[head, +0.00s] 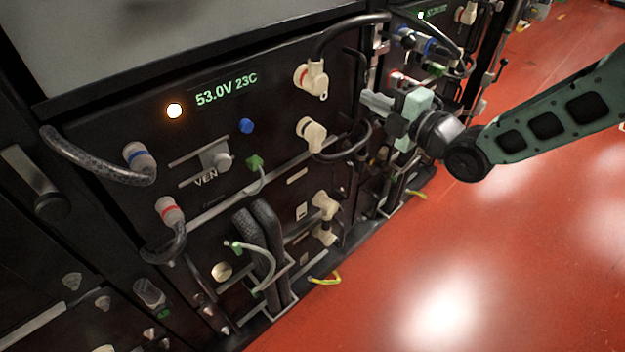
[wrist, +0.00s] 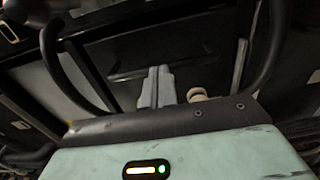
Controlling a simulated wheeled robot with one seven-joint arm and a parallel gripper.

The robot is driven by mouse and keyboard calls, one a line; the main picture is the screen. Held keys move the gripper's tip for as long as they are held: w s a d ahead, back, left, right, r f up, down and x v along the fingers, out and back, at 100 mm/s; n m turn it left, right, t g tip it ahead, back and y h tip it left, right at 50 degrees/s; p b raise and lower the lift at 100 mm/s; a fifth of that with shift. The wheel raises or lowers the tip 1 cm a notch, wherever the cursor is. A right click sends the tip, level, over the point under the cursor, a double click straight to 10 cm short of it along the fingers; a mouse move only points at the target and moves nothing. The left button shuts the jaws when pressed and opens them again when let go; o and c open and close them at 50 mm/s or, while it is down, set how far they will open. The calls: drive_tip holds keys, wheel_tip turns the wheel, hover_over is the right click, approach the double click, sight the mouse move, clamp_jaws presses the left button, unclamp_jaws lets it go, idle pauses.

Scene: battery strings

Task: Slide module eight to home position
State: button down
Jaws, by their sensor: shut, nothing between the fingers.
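A black battery module (head: 290,175) with a lit 53.0V 23C readout stands in the rack in the head view. No label in view reads eight, so I cannot tell which unit is module eight. My gripper (head: 376,103) is at the right side of this module's front, beside the cables. Its grey fingers are together in the wrist view (wrist: 157,88), with nothing between them. The fingers point toward a dark panel; I cannot tell whether they touch it. A cream connector (wrist: 197,94) shows just right of the fingertips.
Black cables loop from cream plugs (head: 314,78) close to my gripper. Another module with a green display (head: 436,14) stands farther back. Hoses with blue and red collars (head: 139,155) are at the left. The red floor (head: 400,260) is clear at the right.

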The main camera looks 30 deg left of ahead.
drive_tip(key=b+v, duration=0.1)
drive_tip(key=v, duration=0.7)
idle(0.4)
idle(0.3)
drive_tip(key=s+d+m+g+h, duration=0.3)
drive_tip(key=s+d+m+h, duration=0.5)
drive_tip(key=s+d+m, duration=0.5)
drive_tip(key=s+d+m+g+h, duration=0.3)
drive_tip(key=s+d+m+h, duration=0.55)
drive_tip(key=s+m, duration=0.5)
wheel_tip(320, 180, up, 21)
drive_tip(key=s+n+p, duration=0.1)
drive_tip(key=n+p, duration=0.1)
drive_tip(key=p, duration=1.8)
drive_tip(key=shift+s+d+f, duration=0.15)
drive_tip(key=shift+s+d, duration=0.05)
